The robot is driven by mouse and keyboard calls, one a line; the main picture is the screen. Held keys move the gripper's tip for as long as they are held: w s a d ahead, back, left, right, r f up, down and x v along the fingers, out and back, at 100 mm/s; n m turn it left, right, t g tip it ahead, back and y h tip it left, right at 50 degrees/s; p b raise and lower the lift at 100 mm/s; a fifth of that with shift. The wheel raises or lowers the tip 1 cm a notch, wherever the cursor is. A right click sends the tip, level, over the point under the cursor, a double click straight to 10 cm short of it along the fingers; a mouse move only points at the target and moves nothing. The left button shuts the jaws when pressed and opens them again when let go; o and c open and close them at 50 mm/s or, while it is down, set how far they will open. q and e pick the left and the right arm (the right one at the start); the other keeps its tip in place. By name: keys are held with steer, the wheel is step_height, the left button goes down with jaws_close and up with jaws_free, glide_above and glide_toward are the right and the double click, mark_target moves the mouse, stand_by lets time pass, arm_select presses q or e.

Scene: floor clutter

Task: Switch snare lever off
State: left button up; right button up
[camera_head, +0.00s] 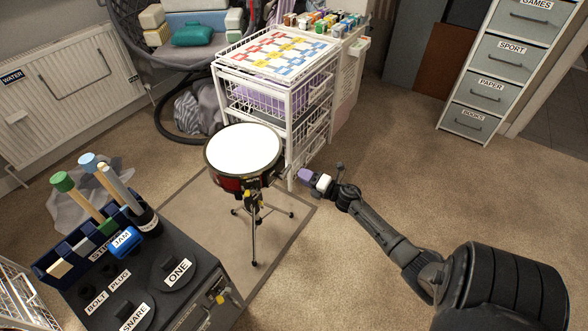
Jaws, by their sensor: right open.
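The snare drum (243,152) has a white head and a dark red shell. It stands on a black tripod stand (254,222) in the middle of the view. Metal fittings (252,184) show on its front and right side; which of them is the snare lever, and how it is set, is too small to tell. My right gripper (332,181) is right of the drum, open, a short way from the drum's side and apart from it. My left gripper is out of view.
Small purple and white blocks (305,175) show by my right gripper; contact cannot be told. A white basket trolley (290,115) stands close behind the drum. A dark box labelled SNARE and ONE (222,275), with sticks, is at front left. Carpet (400,150) on the right is clear.

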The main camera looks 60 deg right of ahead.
steer(key=s+p, duration=0.1)
steer(key=s, duration=0.6)
steer(key=shift+a, duration=0.25)
stand_by(0.4)
